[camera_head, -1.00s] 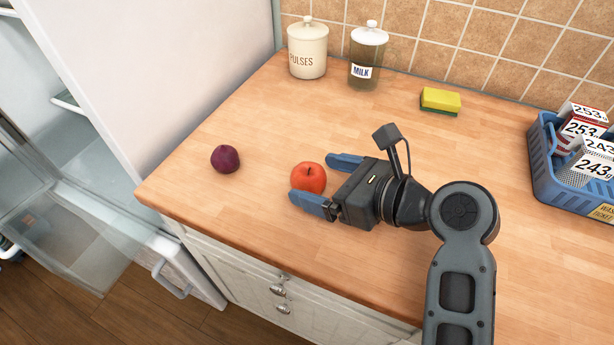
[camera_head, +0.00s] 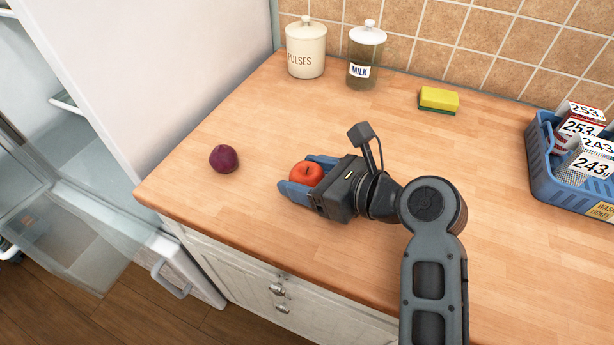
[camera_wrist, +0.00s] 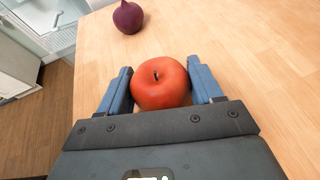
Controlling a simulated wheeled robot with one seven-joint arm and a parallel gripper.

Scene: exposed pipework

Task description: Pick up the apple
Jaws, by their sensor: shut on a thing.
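The red apple (camera_head: 306,173) is on the wooden counter, between the two blue fingers of my gripper (camera_head: 301,177). In the wrist view the apple (camera_wrist: 160,84) fills the gap between the fingers of my gripper (camera_wrist: 162,85), its stem facing up. My gripper is shut on the apple, one finger on each side. I cannot tell any clear gap between the apple and the counter.
A dark purple onion-like item (camera_head: 224,158) lies to the left. A pulses jar (camera_head: 306,50), a milk jar (camera_head: 365,58) and a sponge (camera_head: 438,100) stand at the back. A blue basket (camera_head: 566,193) is at right. The open fridge (camera_head: 85,205) is beyond the counter's left edge.

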